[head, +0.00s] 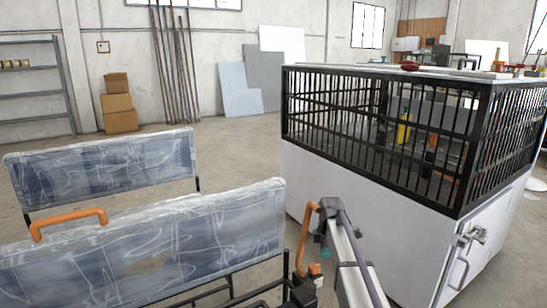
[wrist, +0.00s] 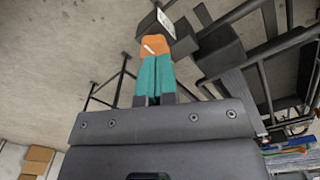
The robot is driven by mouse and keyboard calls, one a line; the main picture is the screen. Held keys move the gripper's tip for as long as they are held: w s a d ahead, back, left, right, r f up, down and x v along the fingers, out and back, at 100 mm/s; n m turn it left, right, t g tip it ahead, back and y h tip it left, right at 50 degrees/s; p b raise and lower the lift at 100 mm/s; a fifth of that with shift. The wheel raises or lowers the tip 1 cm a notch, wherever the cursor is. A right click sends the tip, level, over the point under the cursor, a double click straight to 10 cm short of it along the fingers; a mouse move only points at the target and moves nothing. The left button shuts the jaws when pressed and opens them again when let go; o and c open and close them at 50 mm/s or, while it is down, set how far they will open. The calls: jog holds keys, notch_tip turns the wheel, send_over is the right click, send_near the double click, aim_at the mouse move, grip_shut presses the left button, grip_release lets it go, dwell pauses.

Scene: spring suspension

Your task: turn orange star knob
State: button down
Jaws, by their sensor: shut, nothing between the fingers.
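The orange star knob (wrist: 156,45) is at the upper middle of the wrist view, with a small white mark on its face. It sits by a dark block with a white label (wrist: 157,23). My gripper (wrist: 155,62) has its teal fingers together and empty, with the tips at the knob's near edge. I cannot tell whether they touch it. In the head view, my gripper (head: 324,254) shows as a small teal patch. A small orange part (head: 315,268) beside it appears to be the knob, mostly hidden.
Plastic-wrapped seat panels with an orange handle (head: 70,220) stand at left. A curved orange handle (head: 304,232) rises close to my gripper. A white cabinet with a black cage (head: 375,75) stands at right. Dark frame bars (wrist: 265,50) flank the knob. Open floor lies behind.

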aim_at(314, 269)
notch_tip(314, 269, down, 6)
jog(key=b, duration=0.6)
jog(key=shift+s+f+b, duration=0.2)
jog(key=shift+s+b, duration=0.1)
jog(key=shift+w, duration=0.3)
jog(key=shift+w+a, duration=0.15)
jog(key=shift+w, duration=1.25)
